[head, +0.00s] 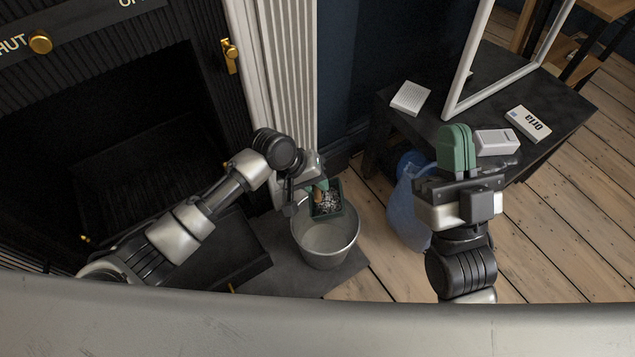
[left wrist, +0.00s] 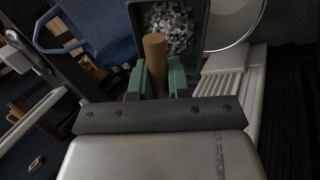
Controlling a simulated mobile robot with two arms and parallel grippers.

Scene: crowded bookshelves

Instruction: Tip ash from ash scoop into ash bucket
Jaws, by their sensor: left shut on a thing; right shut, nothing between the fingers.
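The ash scoop (head: 342,193) is a dark green square pan holding grey-white ash (head: 328,203). My left gripper (head: 318,186) is shut on its wooden handle, which shows in the left wrist view (left wrist: 155,62) between the green fingers. The pan is held over the far part of the ash bucket (head: 325,262), its open side up and the ash still in it. The bucket is a round grey metal pail; its rim also shows in the left wrist view (left wrist: 254,22). The visible bucket floor looks bare. My right gripper (head: 456,150) is shut and empty, in front of the low table.
The bucket stands on a dark hearth slab (head: 270,262) beside the black fireplace (head: 120,130). A blue translucent object (head: 405,210) stands to its right. A dark low table (head: 545,100) carries a white frame (head: 468,65) and small boxes. Wooden floor is clear at right.

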